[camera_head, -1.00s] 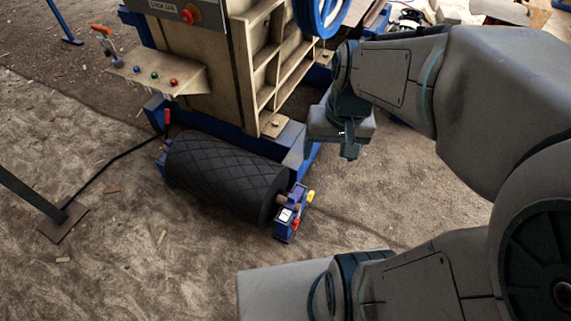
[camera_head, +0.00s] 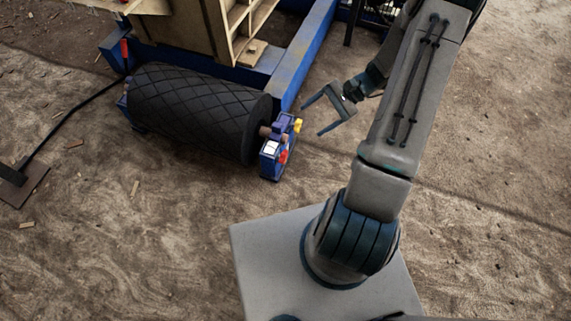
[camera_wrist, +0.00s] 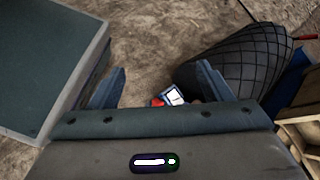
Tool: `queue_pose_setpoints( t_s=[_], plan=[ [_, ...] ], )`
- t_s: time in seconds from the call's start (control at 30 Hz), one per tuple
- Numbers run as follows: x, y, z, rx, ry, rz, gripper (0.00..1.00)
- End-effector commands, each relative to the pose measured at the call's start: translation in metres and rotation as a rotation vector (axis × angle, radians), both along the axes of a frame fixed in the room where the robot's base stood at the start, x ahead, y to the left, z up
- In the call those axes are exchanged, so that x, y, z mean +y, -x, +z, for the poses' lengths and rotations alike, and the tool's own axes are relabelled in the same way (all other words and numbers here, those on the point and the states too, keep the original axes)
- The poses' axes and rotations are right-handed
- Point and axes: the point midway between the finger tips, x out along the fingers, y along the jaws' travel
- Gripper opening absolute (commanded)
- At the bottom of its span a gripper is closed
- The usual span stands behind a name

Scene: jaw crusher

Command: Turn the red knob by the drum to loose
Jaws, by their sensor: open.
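The black drum (camera_head: 195,110) with a diamond-pattern surface lies beside the blue machine frame, and it also shows in the wrist view (camera_wrist: 240,62). A blue bracket (camera_head: 268,160) stands at its right end with a white label. The red knob (camera_head: 284,156) is on the right side of this bracket, and a small part of it shows in the wrist view (camera_wrist: 157,102). A yellow part (camera_head: 297,125) sits higher on the bracket. My gripper (camera_head: 312,117) is open and empty, to the right of the bracket, with its fingers toward it. It appears apart from the knob.
The blue frame rail (camera_head: 305,50) runs behind the drum's right end. A red-handled lever (camera_head: 124,48) stands at the drum's far left. A black cable (camera_head: 70,115) lies on the ground at left. Bare dirt (camera_head: 170,230) lies in front of the drum.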

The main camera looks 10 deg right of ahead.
Motion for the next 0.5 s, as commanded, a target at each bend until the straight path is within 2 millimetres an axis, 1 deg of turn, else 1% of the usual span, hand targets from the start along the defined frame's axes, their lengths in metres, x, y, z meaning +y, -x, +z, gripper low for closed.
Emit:
queue_pose_setpoints(
  t_s=[0.03,0.07,0.1,0.17,0.2,0.27,0.3,0.37,0.4,0.47,0.5],
  plan=[
    [-0.005,0.000,-0.040,0.025,-0.052,-0.054,0.72],
    [-0.008,-0.001,-0.054,0.035,-0.081,-0.086,0.72],
    [-0.011,-0.002,-0.074,0.048,-0.118,-0.127,0.72],
    [-0.015,-0.003,-0.103,0.068,-0.173,-0.190,0.72],
    [-0.018,-0.003,-0.123,0.078,-0.211,-0.233,0.72],
    [-0.022,-0.003,-0.152,0.095,-0.267,-0.299,0.72],
    [-0.024,-0.003,-0.172,0.105,-0.303,-0.342,0.72],
    [-0.027,-0.002,-0.202,0.118,-0.360,-0.409,0.72],
    [-0.029,-0.001,-0.221,0.126,-0.395,-0.454,0.72],
    [-0.031,0.001,-0.249,0.135,-0.449,-0.520,0.72],
    [-0.032,0.002,-0.266,0.142,-0.483,-0.563,0.72]
  ],
)
